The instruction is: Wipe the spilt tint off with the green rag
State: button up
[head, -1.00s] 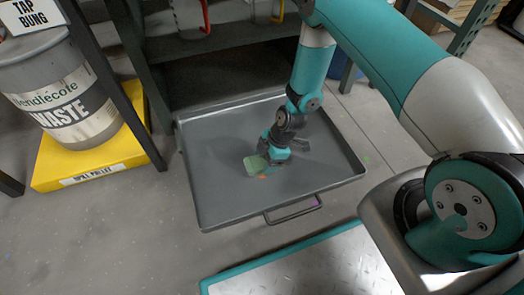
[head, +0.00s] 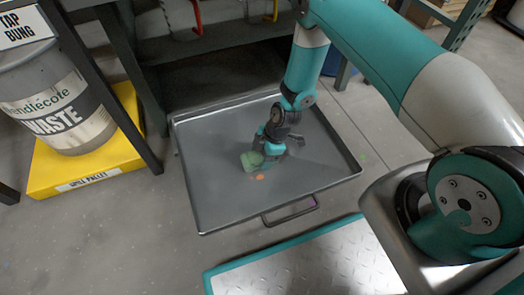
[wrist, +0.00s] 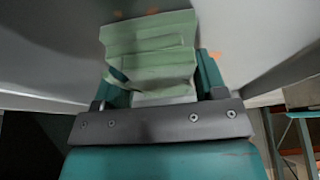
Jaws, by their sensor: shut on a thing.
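My gripper (head: 270,153) is low over the grey pull-out tray (head: 225,205), shut on the green rag (head: 250,160). The folded rag also shows in the wrist view (wrist: 150,45), between the fingers and sticking out beyond them. An orange patch of spilt tint (head: 258,177) lies on the tray floor just in front of the rag. In the wrist view small orange marks show beyond the rag (wrist: 152,10) and to its right (wrist: 214,53). Whether the rag touches the tray floor, and whether tint lies under it, I cannot tell.
The tray has raised rims and a front handle (head: 290,212). A waste drum (head: 65,105) stands on a yellow spill pallet (head: 75,172) at the left, behind a dark rack post (head: 105,90). A tread-plate platform (head: 310,262) is at the front. Most of the tray floor is clear.

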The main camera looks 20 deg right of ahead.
jog(key=shift+a, duration=0.4)
jog(key=shift+a+r, duration=0.15)
jog(key=shift+a, duration=0.6)
notch_tip(320, 180, up, 8)
jog(key=p, duration=0.6)
jog(key=shift+d+p, duration=0.1)
jog(key=shift+p, duration=0.3)
